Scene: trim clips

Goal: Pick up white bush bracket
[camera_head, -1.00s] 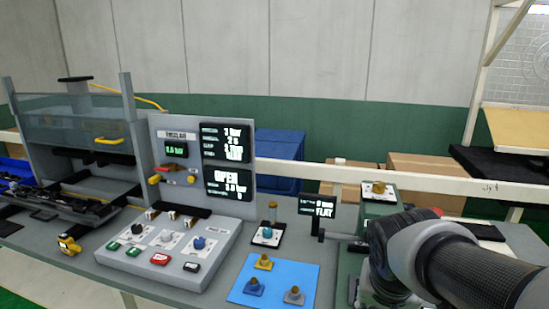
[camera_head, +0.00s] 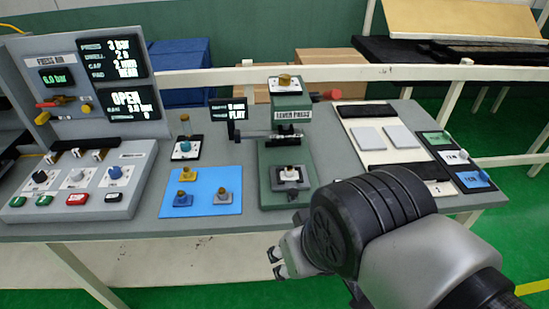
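A small pale, whitish bracket (camera_head: 290,174) with a knob on top sits on a dark pad in the green lever press (camera_head: 275,196); it looks like the white bush bracket, though it is small in the picture. My gripper (camera_head: 275,264) is low in front of the table's front edge, below and apart from the press. Its two dark fingertips are spaced apart with nothing between them. My arm hides part of the gripper.
A blue mat (camera_head: 230,178) left of the press holds a yellow bracket (camera_head: 187,174), a blue bracket (camera_head: 183,200) and a grey bracket (camera_head: 222,197). A control box (camera_head: 125,205) stands further left. Light plates (camera_head: 367,140) and labelled pads (camera_head: 472,179) lie right.

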